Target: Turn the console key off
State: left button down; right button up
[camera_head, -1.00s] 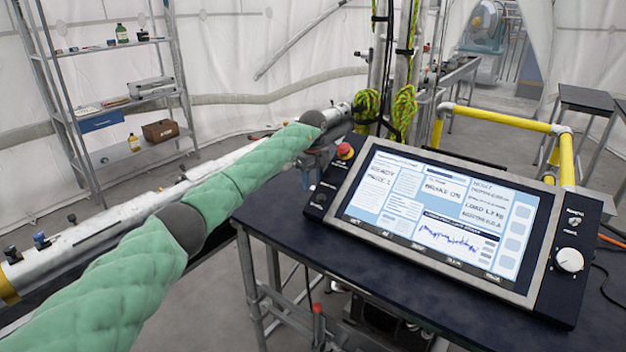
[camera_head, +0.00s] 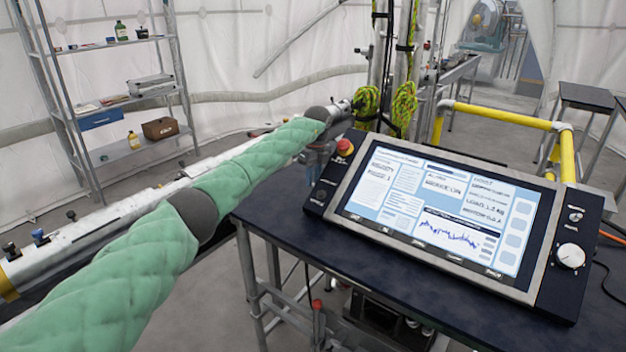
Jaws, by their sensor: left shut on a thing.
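The console (camera_head: 435,212) stands tilted on a dark table, its screen lit. A red mushroom button (camera_head: 345,147) and a dark round control (camera_head: 320,195) sit on its left side panel. My left arm, in a green padded sleeve, reaches in from the left to that panel. My left gripper (camera_head: 318,157) is small and partly hidden at the panel's left edge, below the red button. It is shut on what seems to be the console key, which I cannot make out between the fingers. My right gripper is not in view.
The right side panel carries a small metal switch (camera_head: 575,214) and a white knob (camera_head: 571,256). The dark table (camera_head: 400,312) is bare in front of the console. Yellow rails (camera_head: 505,117) and poles with green rope (camera_head: 403,108) stand behind. A shelf (camera_head: 133,147) is at the left.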

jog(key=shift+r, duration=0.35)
pick_arm(q)
jog(key=c, duration=1.2)
grip_release()
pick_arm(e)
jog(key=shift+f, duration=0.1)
pick_arm(q)
jog(key=shift+r, duration=0.2)
jog(key=shift+w+d+r, duration=0.1)
jog(key=shift+r, duration=0.2)
notch_tip(320, 180, up, 7)
jog(key=b, duration=0.2)
jog(key=shift+w+d+f, duration=0.2)
jog(key=shift+w+d, duration=0.05)
jog(key=shift+w, duration=0.1)
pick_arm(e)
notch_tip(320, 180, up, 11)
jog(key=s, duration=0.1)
